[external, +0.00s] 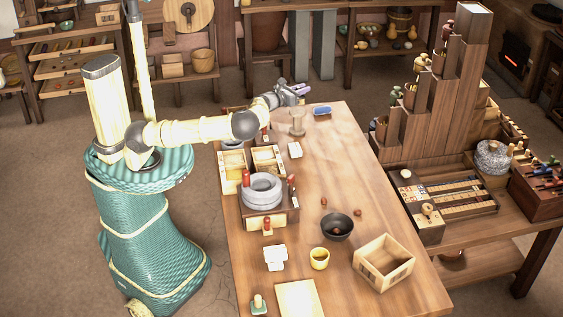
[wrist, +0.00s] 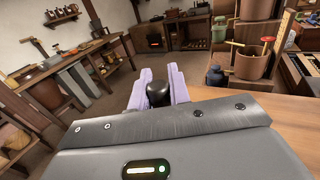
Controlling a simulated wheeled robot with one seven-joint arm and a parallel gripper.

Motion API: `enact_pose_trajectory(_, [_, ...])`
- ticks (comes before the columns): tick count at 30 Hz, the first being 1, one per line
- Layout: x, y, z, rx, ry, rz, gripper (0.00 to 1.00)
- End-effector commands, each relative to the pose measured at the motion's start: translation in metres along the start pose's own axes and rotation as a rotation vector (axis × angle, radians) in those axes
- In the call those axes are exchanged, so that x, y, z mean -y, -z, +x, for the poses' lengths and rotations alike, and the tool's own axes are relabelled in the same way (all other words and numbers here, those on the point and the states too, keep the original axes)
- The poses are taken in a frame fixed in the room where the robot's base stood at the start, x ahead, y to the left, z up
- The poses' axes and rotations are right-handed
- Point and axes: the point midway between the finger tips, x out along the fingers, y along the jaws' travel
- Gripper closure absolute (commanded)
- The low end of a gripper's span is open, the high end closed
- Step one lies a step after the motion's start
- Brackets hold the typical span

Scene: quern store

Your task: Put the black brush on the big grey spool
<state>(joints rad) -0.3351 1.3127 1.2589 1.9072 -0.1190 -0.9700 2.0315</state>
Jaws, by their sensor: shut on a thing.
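My gripper (external: 299,91) is raised above the far left part of the wooden table. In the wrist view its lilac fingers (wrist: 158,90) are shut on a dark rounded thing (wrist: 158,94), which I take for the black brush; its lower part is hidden. In the external view the brush cannot be made out. A spool-shaped grey-brown thing (external: 297,123) stands upright on the table just below my gripper, apart from it. It may be the big grey spool. A larger grey ringed stack (external: 263,190) stands nearer, on a wooden box.
The wooden table (external: 345,180) is clear in the middle. A blue object (external: 321,110) lies beyond the spool-shaped thing. A black bowl (external: 337,227), a yellow cup (external: 319,259) and an open wooden box (external: 384,263) stand nearer. Tall wooden steps (external: 440,100) rise on the right.

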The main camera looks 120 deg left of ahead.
Motion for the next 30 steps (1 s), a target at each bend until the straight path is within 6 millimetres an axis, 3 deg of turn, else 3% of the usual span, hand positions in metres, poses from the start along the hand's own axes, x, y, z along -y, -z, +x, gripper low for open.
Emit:
enact_pose_trajectory(7, [-0.001, 0.032, 0.0, -0.002, -0.001, 0.001, 1.0])
enact_pose_trajectory(19, [0.0, 0.038, 0.0, -0.001, 0.0, 0.001, 1.0])
enact_pose_trajectory(20, [0.0, 0.037, 0.0, -0.001, 0.0, 0.0, 0.79])
enact_pose_trajectory(23, [0.0, 0.036, 0.0, -0.001, 0.0, 0.0, 0.6])
enact_pose_trajectory(30, [0.0, 0.036, 0.0, -0.001, 0.0, 0.0, 0.59])
